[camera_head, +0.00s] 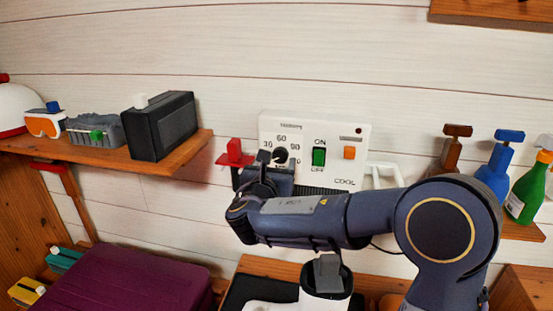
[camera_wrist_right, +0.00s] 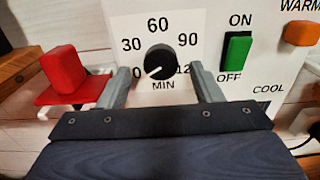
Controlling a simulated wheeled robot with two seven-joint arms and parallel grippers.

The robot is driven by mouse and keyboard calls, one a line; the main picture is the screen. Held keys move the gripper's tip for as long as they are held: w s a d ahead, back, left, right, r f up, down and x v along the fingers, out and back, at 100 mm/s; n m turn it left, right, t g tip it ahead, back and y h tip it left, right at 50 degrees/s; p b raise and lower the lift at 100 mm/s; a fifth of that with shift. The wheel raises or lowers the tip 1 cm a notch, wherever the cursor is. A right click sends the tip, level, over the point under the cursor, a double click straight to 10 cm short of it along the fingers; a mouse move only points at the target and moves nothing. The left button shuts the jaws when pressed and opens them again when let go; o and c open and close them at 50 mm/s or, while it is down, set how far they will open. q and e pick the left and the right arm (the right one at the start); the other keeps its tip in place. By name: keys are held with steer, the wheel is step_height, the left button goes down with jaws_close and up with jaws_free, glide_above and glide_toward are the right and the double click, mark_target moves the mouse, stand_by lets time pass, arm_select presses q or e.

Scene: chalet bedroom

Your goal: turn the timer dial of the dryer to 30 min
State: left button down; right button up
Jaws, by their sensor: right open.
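The dryer (camera_head: 350,128) is a white box on the wall with a black timer dial (camera_head: 280,155). In the right wrist view the dial (camera_wrist_right: 160,62) sits amid the marks 0, 30, 60, 90 and 120 MIN. Its white pointer line points down-left, toward the 0. My right gripper (camera_wrist_right: 160,70) is open, one grey finger to the left of the dial and one to the right, with visible gaps. I cannot tell how far its tips are from the panel. In the head view my right wrist covers the dryer's lower left. My left gripper is not in view.
Beside the dial are a green ON/OFF switch (camera_head: 319,156) and an orange switch (camera_head: 349,153). A red block on a red bracket (camera_wrist_right: 65,72) is close to the left finger. A shelf (camera_head: 185,152) with goggles and a black box is at left; spray bottles (camera_head: 493,168) stand at right.

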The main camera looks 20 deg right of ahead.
steer(key=shift+x, duration=1.05)
steer(key=shift+s, duration=0.1)
steer(key=shift+c, duration=0.5)
steer(key=c, duration=0.9)
steer(key=shift+f+m+b, duration=0.2)
steer(key=shift+m+b, duration=0.1)
steer(key=shift+b, duration=0.35)
steer(key=m+b, duration=0.8)
steer(key=b, duration=0.3)
steer(key=shift+f, duration=0.1)
steer(key=shift+r+m+b, duration=0.2)
steer(key=shift+m+b, duration=1.4)
steer(key=shift+b, duration=0.05)
